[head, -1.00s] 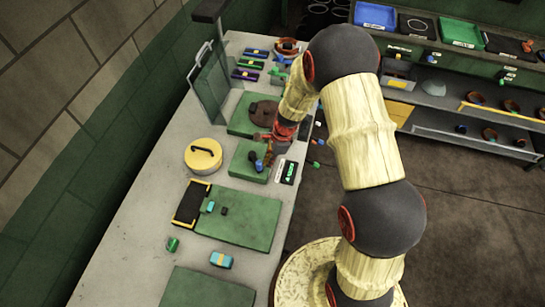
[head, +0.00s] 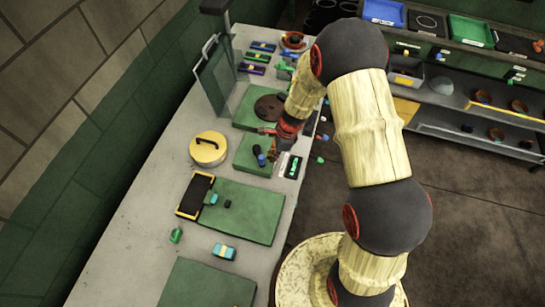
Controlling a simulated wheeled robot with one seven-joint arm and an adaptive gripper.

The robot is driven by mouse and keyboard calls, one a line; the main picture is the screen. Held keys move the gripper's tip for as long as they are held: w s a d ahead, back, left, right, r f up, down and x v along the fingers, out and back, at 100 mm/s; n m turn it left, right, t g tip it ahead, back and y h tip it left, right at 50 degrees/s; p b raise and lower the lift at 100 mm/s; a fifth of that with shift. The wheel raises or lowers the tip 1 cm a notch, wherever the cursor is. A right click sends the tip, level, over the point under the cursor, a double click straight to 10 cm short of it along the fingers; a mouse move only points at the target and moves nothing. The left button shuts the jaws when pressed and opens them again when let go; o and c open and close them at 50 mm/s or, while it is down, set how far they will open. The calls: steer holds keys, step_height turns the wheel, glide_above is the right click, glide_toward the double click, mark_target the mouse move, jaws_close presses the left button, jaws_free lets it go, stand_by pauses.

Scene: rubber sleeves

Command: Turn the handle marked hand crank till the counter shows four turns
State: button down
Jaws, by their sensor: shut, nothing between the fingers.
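The likely hand crank is a small dark post with a blue knob (head: 260,158) on a green plate (head: 246,152), in the middle of the bench. Its label is too small to read. A small counter panel (head: 293,167) with a green display stands just right of the plate; its digits cannot be read. My gripper (head: 270,141) is shut and empty, just above and right of the knob, near the plate's far right edge. The fingers are small and dark here, and whether they touch the crank cannot be told.
A dark disc (head: 270,107) on another green plate lies beyond. A yellow-rimmed lid with a black handle (head: 208,147) is at left. A large green board (head: 245,215) with a black tray (head: 194,194) lies nearer. A clear upright panel (head: 214,75) stands at the bench's far left.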

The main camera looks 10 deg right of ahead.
steer(key=d+r, duration=0.6)
steer(key=r, duration=0.3)
steer(key=shift+s+r, duration=0.2)
steer(key=shift+r, duration=0.15)
steer(key=shift+a, duration=0.1)
stand_by(2.2)
